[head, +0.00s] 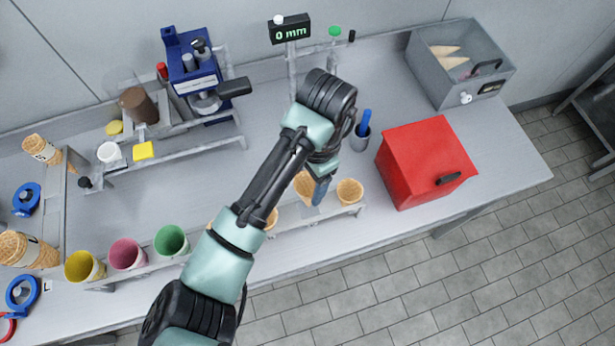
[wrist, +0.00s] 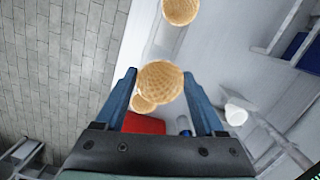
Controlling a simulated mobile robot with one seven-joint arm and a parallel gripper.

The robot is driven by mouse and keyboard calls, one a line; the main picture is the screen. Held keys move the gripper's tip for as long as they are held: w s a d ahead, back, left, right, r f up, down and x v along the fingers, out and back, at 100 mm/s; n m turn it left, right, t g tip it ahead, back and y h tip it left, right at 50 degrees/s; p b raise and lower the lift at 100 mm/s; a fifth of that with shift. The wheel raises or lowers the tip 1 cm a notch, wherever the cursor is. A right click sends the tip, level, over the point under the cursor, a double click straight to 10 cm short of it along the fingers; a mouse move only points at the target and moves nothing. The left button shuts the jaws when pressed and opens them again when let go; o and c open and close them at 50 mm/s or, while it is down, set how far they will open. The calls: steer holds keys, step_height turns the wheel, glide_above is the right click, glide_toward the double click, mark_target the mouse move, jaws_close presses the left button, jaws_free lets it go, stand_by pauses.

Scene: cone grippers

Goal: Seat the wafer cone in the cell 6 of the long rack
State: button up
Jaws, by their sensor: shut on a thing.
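My gripper (head: 318,190) is low over the right part of the long rack (head: 290,224). It is shut on a wafer cone (head: 304,187). In the wrist view the held wafer cone (wrist: 160,80) sits between the two blue fingers (wrist: 159,72), its wide mouth toward the camera. Another cone (head: 349,190) stands in the rack's right end. A further cone (head: 271,218) shows beside my arm. My arm hides part of the rack, and I cannot tell whether the held cone's tip is inside a cell.
Yellow (head: 84,267), pink (head: 127,254) and green (head: 171,240) cups stand in the rack's left part. A red box (head: 425,161) is to the right, with a dark cup holding a blue item (head: 362,132) behind. A grey bin (head: 460,62) is at back right.

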steer(key=shift+f+b, duration=3.95)
steer(key=shift+f, duration=1)
steer(key=o, duration=0.8)
steer(key=r, duration=0.4)
steer(key=d+r+p, duration=0.1)
steer(key=r, duration=0.3)
steer(key=r+p, duration=0.1)
steer(key=r, duration=0.4)
steer(key=shift+w+d, duration=0.2)
steer(key=shift+w, duration=0.2)
steer(key=shift+f, duration=0.1)
